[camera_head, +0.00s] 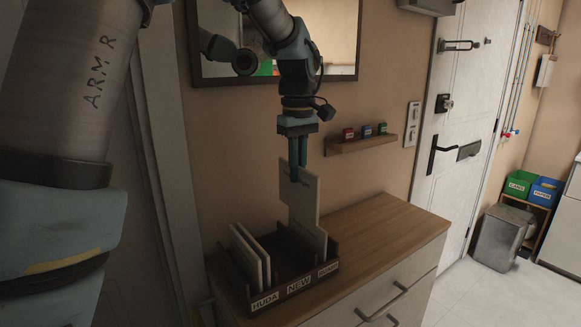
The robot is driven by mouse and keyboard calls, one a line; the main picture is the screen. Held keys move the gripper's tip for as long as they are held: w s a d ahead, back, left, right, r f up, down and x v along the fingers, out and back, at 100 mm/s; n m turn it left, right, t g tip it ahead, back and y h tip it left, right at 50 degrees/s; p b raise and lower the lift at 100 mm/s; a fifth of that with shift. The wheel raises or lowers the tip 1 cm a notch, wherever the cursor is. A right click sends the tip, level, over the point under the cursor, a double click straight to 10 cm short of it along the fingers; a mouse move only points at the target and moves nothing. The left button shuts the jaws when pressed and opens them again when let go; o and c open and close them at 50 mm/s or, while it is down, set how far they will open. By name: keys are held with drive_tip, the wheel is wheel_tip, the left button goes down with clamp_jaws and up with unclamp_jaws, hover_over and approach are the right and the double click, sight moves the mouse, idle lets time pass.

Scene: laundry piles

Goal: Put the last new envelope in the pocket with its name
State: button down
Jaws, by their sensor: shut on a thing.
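My gripper (298,178) points down above the desk organizer and is shut on a pale envelope (305,201). The held envelope hangs upright over the right part of the dark organizer (300,283). The organizer's front labels read HUDA (264,301) on the left and NEW (299,285) in the middle; the right label (328,269) is too small to read surely. Pale envelopes (246,256) stand in the left, HUDA pocket. Another pale envelope (314,238) stands in the right pocket, just below the held one. The middle pocket looks dark, with no envelope visible.
The organizer stands on the left of a wooden-topped drawer cabinet (385,224), whose right side is clear. A wall shelf (362,144) with small coloured boxes and a framed mirror (345,45) are behind. A door (455,120) and green and blue bins (545,191) are at right.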

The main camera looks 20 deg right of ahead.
sight(300, 205)
drive_tip(key=shift+d+r+p, duration=0.35)
drive_tip(key=shift+r+p, duration=0.2)
drive_tip(key=shift+f+b, duration=2.8)
drive_tip(key=shift+f, duration=0.5)
drive_tip(key=shift+f+b, duration=0.95)
drive_tip(key=shift+f, duration=1.05)
drive_tip(key=c, duration=0.9)
unclamp_jaws()
drive_tip(key=shift+r, duration=0.1)
wheel_tip(300, 205, up, 11)
drive_tip(key=shift+f+b, duration=0.15)
drive_tip(key=shift+b, duration=0.65)
